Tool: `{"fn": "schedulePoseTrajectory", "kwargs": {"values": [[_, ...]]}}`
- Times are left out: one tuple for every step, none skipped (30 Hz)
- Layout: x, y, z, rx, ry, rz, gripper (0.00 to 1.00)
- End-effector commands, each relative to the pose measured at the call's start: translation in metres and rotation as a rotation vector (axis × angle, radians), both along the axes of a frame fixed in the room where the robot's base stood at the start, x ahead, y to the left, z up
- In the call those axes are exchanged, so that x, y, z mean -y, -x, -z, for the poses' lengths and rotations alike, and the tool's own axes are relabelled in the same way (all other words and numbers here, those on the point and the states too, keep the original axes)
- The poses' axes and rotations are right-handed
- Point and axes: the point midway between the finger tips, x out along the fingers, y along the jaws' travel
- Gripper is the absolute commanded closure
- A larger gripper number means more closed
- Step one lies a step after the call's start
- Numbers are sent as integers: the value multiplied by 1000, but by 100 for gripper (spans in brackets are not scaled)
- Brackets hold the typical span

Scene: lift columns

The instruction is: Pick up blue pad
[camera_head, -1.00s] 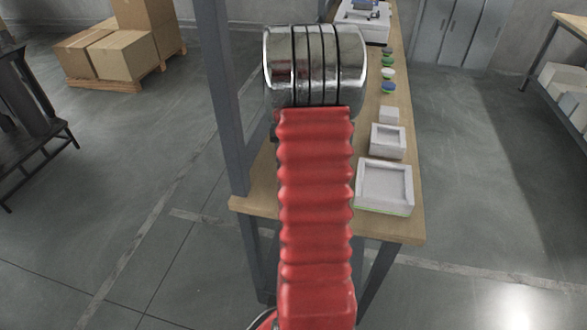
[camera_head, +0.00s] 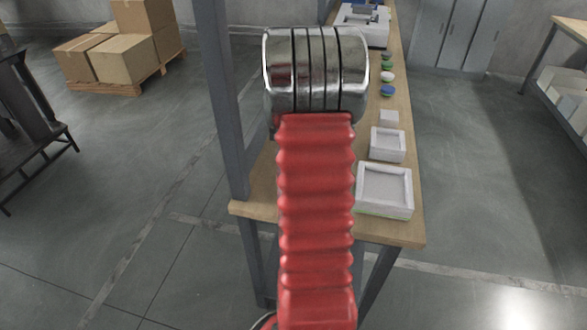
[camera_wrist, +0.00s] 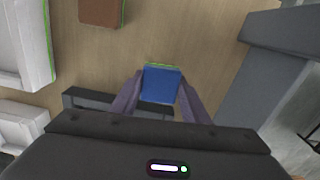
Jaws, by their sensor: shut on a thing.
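The blue pad (camera_wrist: 161,84) is a small flat square with a green edge on its far side, seen in the wrist view over the wooden table top. My gripper (camera_wrist: 160,92) has its two dark fingers on either side of the pad and is shut on it. I cannot tell whether the pad still touches the table. In the head view my red arm hides the gripper and the pad.
White trays (camera_head: 386,190) and (camera_head: 387,145) and a small white block stand along the wooden table (camera_head: 400,232). Small round blue, white and green pieces (camera_head: 387,77) lie farther back. A brown block (camera_wrist: 101,11) is near. A grey post (camera_head: 222,100) stands at the table's left edge.

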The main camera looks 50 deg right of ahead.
Motion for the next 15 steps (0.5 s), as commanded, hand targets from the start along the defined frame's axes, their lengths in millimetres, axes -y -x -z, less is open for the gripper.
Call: {"fn": "schedulePoseTrajectory", "kwargs": {"values": [[1,-1,-9,3,3,0,80],[1,-1,-14,3,4,0,80],[1,-1,-21,3,4,0,80],[1,-1,-27,3,4,0,80],[0,-1,-32,3,3,0,80],[1,-1,-39,3,4,0,80],[1,-1,-45,3,3,0,80],[1,-1,-50,3,3,0,80],[0,-1,-56,3,3,-1,80],[0,-1,-61,2,2,-1,80],[0,-1,-65,3,3,-1,80],[0,-1,-69,2,2,-1,80],[0,-1,-72,1,2,-1,80],[0,0,-75,0,1,-1,80],[0,-1,-77,1,2,-1,80]]}}
